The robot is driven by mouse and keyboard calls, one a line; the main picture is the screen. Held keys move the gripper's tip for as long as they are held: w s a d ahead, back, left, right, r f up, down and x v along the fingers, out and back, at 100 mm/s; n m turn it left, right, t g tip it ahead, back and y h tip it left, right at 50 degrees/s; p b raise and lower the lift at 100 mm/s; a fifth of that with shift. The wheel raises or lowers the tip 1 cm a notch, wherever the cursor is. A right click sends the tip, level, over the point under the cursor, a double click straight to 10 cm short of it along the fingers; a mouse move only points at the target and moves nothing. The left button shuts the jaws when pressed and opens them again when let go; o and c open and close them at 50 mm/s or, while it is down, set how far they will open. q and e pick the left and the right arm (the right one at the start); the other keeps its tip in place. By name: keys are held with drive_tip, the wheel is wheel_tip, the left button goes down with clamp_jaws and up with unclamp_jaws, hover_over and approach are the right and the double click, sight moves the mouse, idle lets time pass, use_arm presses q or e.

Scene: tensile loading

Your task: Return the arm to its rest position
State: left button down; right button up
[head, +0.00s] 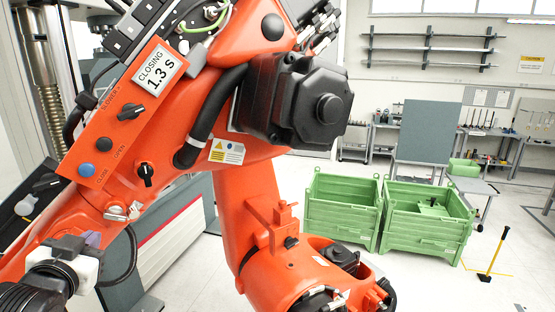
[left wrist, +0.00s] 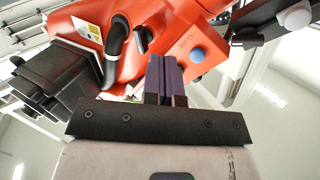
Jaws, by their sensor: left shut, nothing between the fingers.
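My left gripper (head: 92,239) is at the lower left of the head view. Its purple fingers are shut together with nothing between them. They also show in the left wrist view (left wrist: 166,76), pointing at the orange panel, close to its blue button (left wrist: 197,55). In the head view the orange control panel (head: 118,128) carries a display (head: 158,68) reading "CLOSING 1.3 S", the blue button (head: 86,170), a black button (head: 103,144) and black knobs. The fingertips are below the panel and apart from the blue button. My right gripper is not in view.
A large orange industrial arm (head: 258,205) with a black motor housing (head: 300,105) fills the middle and left, close to my gripper. Two green crates (head: 340,208) stand on the floor behind, with a yellow-handled post (head: 496,255) at right. Open floor lies at lower right.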

use_arm(q)
drive_tip(key=s+d+f+g+h+p, duration=0.1)
drive_tip(key=s+d+f+g, duration=0.2)
drive_tip(key=f, duration=0.5)
drive_tip(key=s+d+f+g, duration=0.1)
drive_tip(key=s+d+f, duration=0.3)
drive_tip(key=f, duration=0.3)
drive_tip(key=s+d+f+g+p, duration=0.1)
drive_tip(key=s+d+f+g, duration=0.1)
drive_tip(key=s+f, duration=0.6)
drive_tip(key=s+d+f+g+h+p, duration=0.1)
drive_tip(key=s+f+g, duration=0.3)
drive_tip(key=s+f, duration=0.5)
drive_tip(key=s+d+f+g+h+p, duration=0.1)
drive_tip(key=s+d+f+g, duration=0.2)
drive_tip(key=s+f, duration=0.5)
drive_tip(key=s, duration=0.3)
drive_tip(key=shift+s+d+f, duration=0.2)
drive_tip(key=shift+d+f, duration=0.05)
drive_tip(key=shift+d, duration=0.15)
